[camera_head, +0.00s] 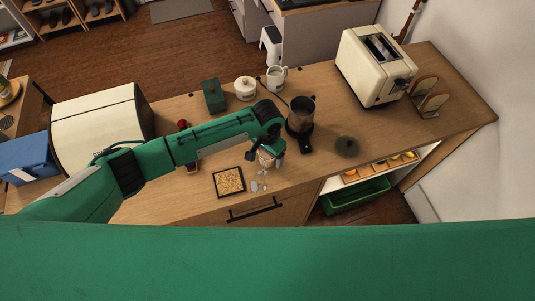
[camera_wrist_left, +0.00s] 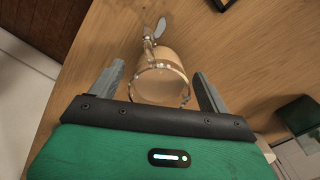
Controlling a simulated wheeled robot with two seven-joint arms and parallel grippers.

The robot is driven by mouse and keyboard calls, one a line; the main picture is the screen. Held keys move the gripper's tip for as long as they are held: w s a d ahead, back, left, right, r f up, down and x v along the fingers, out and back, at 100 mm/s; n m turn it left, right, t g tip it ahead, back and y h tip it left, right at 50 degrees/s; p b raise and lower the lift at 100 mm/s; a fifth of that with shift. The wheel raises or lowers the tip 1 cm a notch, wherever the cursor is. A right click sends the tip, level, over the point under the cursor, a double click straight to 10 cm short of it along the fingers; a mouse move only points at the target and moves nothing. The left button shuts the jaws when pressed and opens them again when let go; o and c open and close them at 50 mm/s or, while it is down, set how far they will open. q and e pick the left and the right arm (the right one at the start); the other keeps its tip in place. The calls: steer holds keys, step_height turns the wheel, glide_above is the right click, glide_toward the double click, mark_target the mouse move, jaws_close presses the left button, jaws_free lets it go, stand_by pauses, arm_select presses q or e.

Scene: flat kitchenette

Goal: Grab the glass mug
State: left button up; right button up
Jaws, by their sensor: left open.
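The glass mug (camera_wrist_left: 160,82) is clear, with the wood counter showing through it. In the left wrist view it lies between the two grey fingers of my left gripper (camera_wrist_left: 158,70), with a gap at the left finger and the rim close to the right one. In the head view my left gripper (camera_head: 270,150) points down over the counter's front part, and the mug (camera_head: 266,160) is partly hidden under it. The left gripper is open. My right gripper does not show.
A square black-framed tray (camera_head: 229,182) and small grey shapes (camera_head: 255,186) lie near the counter's front edge. A coffee maker (camera_head: 301,115) stands right of the gripper. A green box (camera_head: 213,96), a white pot (camera_head: 245,88), a white mug (camera_head: 276,78) and a toaster (camera_head: 372,70) stand behind.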

arm_select(q)
steer(key=shift+f, duration=0.3)
steer(key=c, duration=1.2)
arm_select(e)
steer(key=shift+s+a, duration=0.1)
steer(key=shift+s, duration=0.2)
arm_select(q)
steer(key=shift+r, duration=0.1)
steer(key=shift+r, duration=0.2)
